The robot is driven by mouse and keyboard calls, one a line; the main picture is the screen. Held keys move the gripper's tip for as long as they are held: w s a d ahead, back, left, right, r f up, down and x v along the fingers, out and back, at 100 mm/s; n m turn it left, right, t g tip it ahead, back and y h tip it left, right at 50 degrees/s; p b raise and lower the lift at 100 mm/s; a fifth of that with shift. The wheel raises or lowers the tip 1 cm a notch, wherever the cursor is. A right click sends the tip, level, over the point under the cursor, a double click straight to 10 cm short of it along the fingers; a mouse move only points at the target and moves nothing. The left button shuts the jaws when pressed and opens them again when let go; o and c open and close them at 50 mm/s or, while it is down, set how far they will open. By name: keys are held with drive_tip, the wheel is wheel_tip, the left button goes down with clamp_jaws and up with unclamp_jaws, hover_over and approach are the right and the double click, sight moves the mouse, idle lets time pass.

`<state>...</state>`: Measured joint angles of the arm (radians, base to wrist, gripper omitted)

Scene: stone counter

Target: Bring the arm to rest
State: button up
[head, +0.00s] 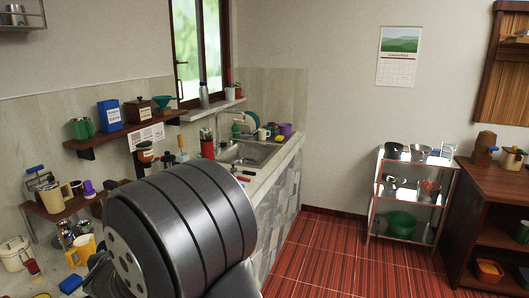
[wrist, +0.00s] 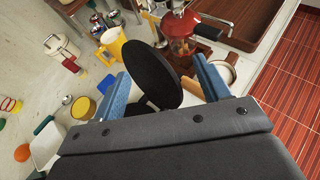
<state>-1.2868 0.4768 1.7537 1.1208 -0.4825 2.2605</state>
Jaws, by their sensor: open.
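My gripper (wrist: 160,75) shows in the wrist view with its two blue fingers spread wide apart. A black round disc (wrist: 152,77) shows between and beyond the fingers; I cannot tell whether either finger touches it. A red-topped glass jar or grinder (wrist: 180,32) stands just beyond the fingertips. In the head view my large dark arm link fills the lower middle and hides much of the near counter and most of my gripper.
A yellow mug (wrist: 112,45), a yellow cup (wrist: 83,108) and a white tray (wrist: 47,145) lie left of my gripper. A brown wooden tray (wrist: 240,20) is beyond it. The sink (head: 250,153) lies farther along the counter. The red floor (head: 320,255) is clear; a metal rack (head: 372,215) stands right.

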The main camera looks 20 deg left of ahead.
drive_tip(key=shift+w+d+r, duration=0.15)
drive_tip(key=shift+w+d, duration=0.4)
drive_tip(key=shift+w, duration=0.3)
